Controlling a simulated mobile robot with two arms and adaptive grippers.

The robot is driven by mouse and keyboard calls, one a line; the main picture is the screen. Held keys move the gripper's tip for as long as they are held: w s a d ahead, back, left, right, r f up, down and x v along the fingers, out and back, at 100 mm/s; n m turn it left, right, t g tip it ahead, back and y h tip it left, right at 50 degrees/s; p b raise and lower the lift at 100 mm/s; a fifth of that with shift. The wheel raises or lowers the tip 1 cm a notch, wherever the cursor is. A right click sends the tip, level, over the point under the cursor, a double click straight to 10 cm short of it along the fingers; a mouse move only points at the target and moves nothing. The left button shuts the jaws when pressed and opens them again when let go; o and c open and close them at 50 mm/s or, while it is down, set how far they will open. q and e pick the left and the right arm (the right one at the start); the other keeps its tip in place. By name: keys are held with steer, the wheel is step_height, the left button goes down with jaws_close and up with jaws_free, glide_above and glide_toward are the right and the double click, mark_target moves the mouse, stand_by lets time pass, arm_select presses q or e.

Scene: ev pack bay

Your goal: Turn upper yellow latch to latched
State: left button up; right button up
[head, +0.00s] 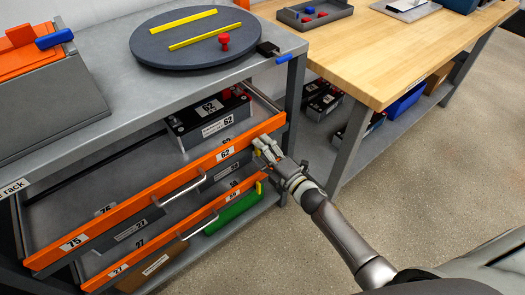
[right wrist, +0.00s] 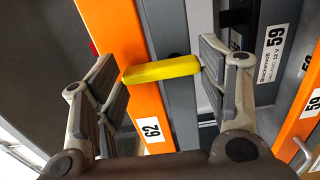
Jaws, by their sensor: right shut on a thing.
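The upper yellow latch (right wrist: 160,70) sits on the orange front of the upper drawer (head: 130,210), beside the "62" label. In the right wrist view it lies crosswise over the orange strip, its two ends against my finger pads. My right gripper (head: 268,148) is shut on this latch at the right end of the upper drawer front; it also shows in the right wrist view (right wrist: 162,66). In the head view the gripper mostly hides the latch. The lower yellow latch (head: 258,187) stands upright on the lower orange drawer front. My left gripper is not in view.
A grey rack top (head: 110,100) with a dark turntable (head: 190,38) stands above the drawers. A battery (head: 208,120) sits behind the upper front. A wooden bench (head: 385,55) stands at the right, its leg near my right arm. The floor in front is clear.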

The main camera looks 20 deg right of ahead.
steer(key=o, duration=1)
steer(key=shift+o, duration=0.2)
steer(key=v, duration=1.2)
